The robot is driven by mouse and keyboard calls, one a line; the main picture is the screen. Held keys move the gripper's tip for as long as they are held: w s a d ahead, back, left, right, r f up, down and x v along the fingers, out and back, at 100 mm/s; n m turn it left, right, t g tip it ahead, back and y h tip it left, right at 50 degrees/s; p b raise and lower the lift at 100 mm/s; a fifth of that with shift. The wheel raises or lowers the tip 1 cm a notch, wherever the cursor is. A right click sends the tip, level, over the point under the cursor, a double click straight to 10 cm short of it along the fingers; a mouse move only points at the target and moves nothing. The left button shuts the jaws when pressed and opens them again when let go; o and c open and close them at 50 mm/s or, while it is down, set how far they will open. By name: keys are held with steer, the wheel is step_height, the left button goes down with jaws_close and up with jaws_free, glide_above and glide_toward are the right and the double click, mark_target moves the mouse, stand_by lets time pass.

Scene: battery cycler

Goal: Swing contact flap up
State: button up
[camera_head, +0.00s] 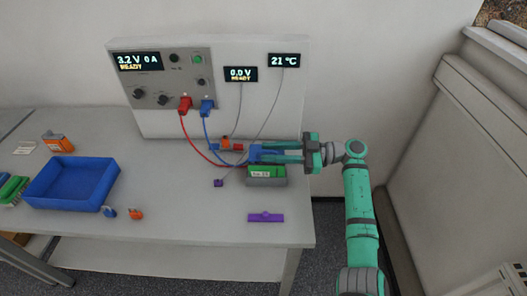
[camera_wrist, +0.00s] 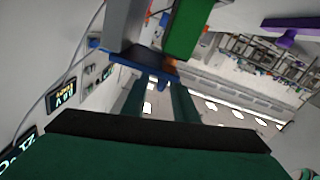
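In the head view, a grey cell holder (camera_head: 266,182) with a green block (camera_head: 258,171) and a white label stands near the right end of the table. A blue flap-like part (camera_head: 258,151) is behind it, partly hidden by my fingers. My gripper (camera_head: 262,152) reaches in from the right, its two fingers apart. In the wrist view, the blue part (camera_wrist: 125,57) is a bar across the fingertips (camera_wrist: 157,82), with a small tab near the gap between them. Whether the fingers touch it cannot be told. The green block (camera_wrist: 187,28) is beyond it.
A cycler panel (camera_head: 160,75) stands at the back, with red and blue cables running to the holder area. A purple piece (camera_head: 265,217) lies in front of the holder. A blue tray (camera_head: 72,185) is at the left.

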mark_target(262, 152)
steer(key=shift+a, duration=1.5)
jaws_close()
steer(key=shift+w+r, duration=0.1)
